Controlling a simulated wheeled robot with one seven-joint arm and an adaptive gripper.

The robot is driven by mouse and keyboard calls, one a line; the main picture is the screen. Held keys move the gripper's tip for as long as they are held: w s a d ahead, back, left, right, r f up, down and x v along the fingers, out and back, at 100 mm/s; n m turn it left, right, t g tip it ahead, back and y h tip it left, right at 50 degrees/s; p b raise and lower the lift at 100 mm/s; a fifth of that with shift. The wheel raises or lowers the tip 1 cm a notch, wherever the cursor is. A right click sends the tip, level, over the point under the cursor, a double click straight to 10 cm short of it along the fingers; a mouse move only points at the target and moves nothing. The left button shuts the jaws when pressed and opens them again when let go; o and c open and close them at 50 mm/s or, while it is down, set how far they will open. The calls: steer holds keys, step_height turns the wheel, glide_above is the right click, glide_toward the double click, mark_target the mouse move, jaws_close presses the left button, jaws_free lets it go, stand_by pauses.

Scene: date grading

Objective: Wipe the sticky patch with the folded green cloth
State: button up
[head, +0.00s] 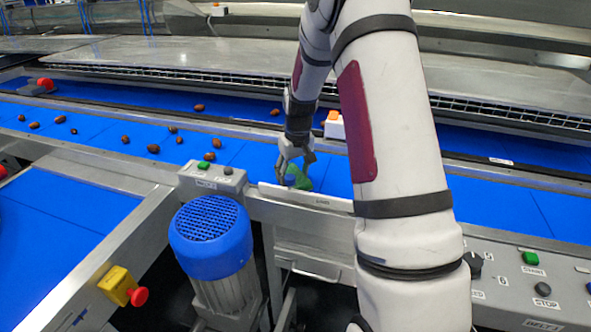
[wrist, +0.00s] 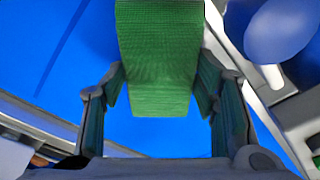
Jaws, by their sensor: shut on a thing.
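The folded green cloth (head: 301,180) is at the near edge of the blue belt in the head view. In the wrist view the cloth (wrist: 158,55) runs from the top of the picture down between the fingers. My gripper (head: 296,168) points down and is shut on the cloth; its two fingers (wrist: 160,92) stand on either side of it in the wrist view. The cloth is low over the belt, but I cannot tell whether it touches. I cannot make out a sticky patch in either view.
Several brown dates (head: 153,148) lie on the blue belt (head: 90,135), left of my gripper. A low pale plate (head: 310,197) edges the belt just in front of the cloth. A button box (head: 212,180) and a blue motor (head: 210,238) stand nearer, to the left.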

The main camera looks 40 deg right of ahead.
steer(key=shift+a+f, duration=0.1)
steer(key=shift+r+p, duration=0.7)
steer(key=shift+r, duration=1.1)
steer(key=shift+r+p, duration=0.45)
steer(key=shift+r, duration=0.95)
steer(key=c, duration=0.5)
steer(key=shift+w, duration=0.1)
steer(key=shift+r, duration=0.15)
step_height(320, 180, up, 2)
steer(key=shift+r+p, duration=0.25)
steer(key=shift+p, duration=0.2)
